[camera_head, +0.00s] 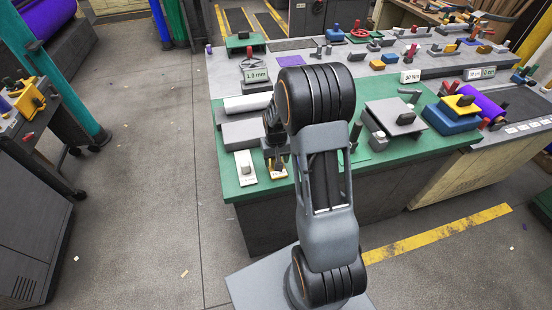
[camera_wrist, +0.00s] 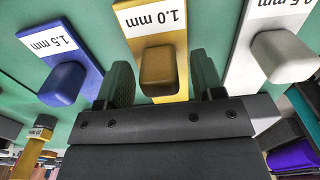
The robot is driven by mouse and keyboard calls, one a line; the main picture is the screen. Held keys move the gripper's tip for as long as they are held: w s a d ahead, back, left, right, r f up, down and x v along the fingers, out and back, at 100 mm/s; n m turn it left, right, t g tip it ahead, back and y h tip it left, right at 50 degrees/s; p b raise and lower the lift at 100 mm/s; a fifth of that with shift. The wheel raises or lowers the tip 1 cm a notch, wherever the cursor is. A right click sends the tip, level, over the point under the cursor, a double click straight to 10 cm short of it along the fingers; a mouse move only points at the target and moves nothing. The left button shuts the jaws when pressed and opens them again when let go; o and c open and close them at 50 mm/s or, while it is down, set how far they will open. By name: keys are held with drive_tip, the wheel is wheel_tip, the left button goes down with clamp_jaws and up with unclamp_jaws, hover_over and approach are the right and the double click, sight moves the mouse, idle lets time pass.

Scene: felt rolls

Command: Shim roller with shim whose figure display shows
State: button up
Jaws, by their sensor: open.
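A display (camera_head: 256,75) reading 1.0 mm stands at the back left of the green bench top. In the wrist view lie a blue shim (camera_wrist: 60,42) marked 1.5 mm, a yellow shim (camera_wrist: 172,20) marked 1.0 mm and a white shim (camera_wrist: 275,18) marked 0.5 mm, each with a knob. My gripper (camera_wrist: 163,80) is open, its fingers on either side of the yellow shim's knob. In the head view my gripper (camera_head: 275,154) is over the yellow shim (camera_head: 277,174), beside the white shim (camera_head: 245,168). A pale roller (camera_head: 247,103) lies behind a grey block. The arm hides the blue shim.
A grey block (camera_head: 243,133) lies just behind the shims. A grey plate with a black knob (camera_head: 405,119) and a blue block with a yellow top (camera_head: 455,110) stand to the right. A purple roll (camera_head: 483,102) lies at the far right. Open floor lies left.

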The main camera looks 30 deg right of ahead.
drive_tip(key=shift+c, duration=0.4)
clamp_jaws()
